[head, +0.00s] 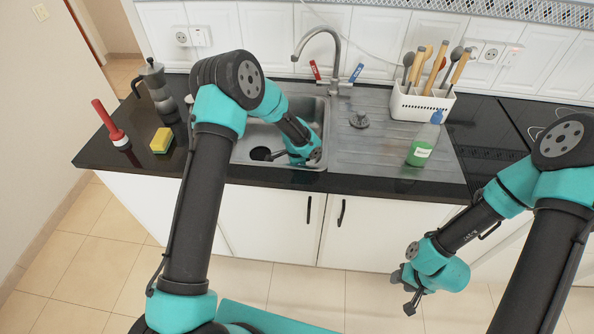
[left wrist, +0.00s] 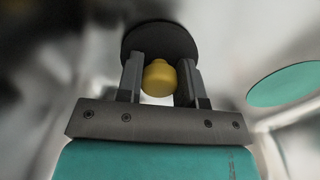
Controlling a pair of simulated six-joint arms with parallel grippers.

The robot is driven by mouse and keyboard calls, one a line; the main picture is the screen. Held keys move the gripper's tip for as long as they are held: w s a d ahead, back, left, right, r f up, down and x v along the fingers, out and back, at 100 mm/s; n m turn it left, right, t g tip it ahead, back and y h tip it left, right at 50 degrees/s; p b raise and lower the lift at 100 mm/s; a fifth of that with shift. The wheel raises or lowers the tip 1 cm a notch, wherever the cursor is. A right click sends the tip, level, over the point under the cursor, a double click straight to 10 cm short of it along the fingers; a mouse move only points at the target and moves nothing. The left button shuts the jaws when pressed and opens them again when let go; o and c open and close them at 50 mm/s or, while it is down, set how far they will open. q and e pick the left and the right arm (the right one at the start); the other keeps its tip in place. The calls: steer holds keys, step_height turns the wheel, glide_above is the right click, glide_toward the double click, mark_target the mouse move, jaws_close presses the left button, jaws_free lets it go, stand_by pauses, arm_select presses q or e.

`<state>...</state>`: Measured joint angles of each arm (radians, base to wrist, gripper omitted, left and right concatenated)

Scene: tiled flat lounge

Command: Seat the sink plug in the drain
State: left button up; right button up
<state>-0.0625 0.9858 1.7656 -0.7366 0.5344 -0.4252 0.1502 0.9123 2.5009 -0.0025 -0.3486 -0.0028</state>
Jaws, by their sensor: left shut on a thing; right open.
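The sink plug is a dark round disc with a yellow knob (left wrist: 158,80). In the left wrist view my left gripper (left wrist: 160,70) is shut on the knob, and the disc (left wrist: 160,38) lies beyond the fingertips. In the head view my left arm reaches down into the steel sink (head: 243,138), and the dark disc (head: 261,154) shows low in the basin at the fingertips. I cannot make out the drain opening, or whether the plug touches the basin floor. My right gripper (head: 405,292) is open and empty in front of the cabinets.
The tap (head: 335,45) stands behind the sink. A grey strainer-like piece (head: 359,120), a green soap bottle (head: 422,147) and a white utensil holder (head: 420,106) stand on the right. A moka pot (head: 157,88), yellow sponge (head: 161,140) and red-handled tool (head: 108,122) are left.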

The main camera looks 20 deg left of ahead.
arm_select(q)
step_height(320, 180, up, 10)
stand_by(0.6)
